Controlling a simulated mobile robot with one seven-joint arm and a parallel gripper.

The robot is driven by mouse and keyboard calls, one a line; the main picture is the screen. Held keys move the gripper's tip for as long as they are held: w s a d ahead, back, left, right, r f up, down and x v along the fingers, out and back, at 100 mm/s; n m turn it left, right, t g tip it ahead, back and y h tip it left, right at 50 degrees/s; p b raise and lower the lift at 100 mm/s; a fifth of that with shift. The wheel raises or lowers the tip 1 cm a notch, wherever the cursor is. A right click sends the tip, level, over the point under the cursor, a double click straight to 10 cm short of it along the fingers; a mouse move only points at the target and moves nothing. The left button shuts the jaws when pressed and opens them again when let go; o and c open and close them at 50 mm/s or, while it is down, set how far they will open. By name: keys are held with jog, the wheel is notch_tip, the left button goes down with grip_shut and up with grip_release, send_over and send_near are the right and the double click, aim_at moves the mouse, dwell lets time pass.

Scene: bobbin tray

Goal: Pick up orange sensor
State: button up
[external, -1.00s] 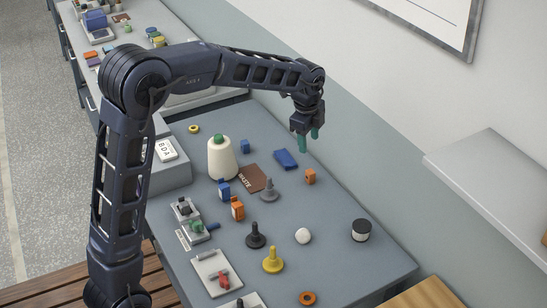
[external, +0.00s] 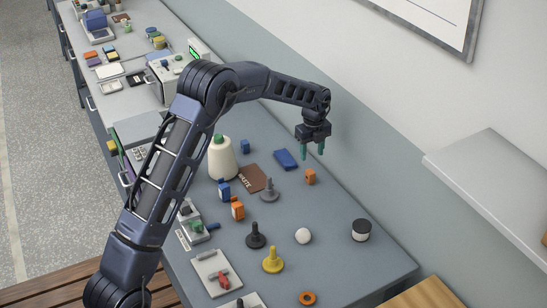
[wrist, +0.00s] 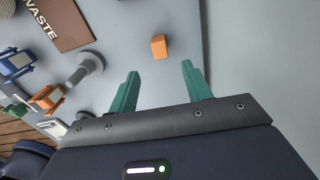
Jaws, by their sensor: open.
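A small orange box-shaped piece (external: 310,176) stands on the grey bench; it also shows in the wrist view (wrist: 158,47), ahead of the fingers. Another orange piece with a more detailed shape (external: 237,210) stands further left and shows at the left of the wrist view (wrist: 47,98). I cannot tell for certain which one is the orange sensor. My gripper (external: 312,155) has its green fingers apart, pointing down, with nothing between them (wrist: 160,70). It is above the bench, close to the small orange box and apart from it.
A grey pawn-like piece (external: 269,191) and a brown WASTE mat (external: 252,179) lie left of the small orange box. A blue block (external: 285,159) lies behind it. A white cone spool (external: 221,160) and a blue piece (external: 224,190) stand further left. Bench around the box is clear.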

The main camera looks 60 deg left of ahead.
aim_at(311, 171)
notch_tip(311, 171, down, 5)
jog(key=shift+f, duration=0.1)
jog(key=shift+a+f, duration=0.1)
jog(key=shift+f, duration=2.55)
jog(key=c, duration=1.1)
jog(key=shift+o, duration=0.2)
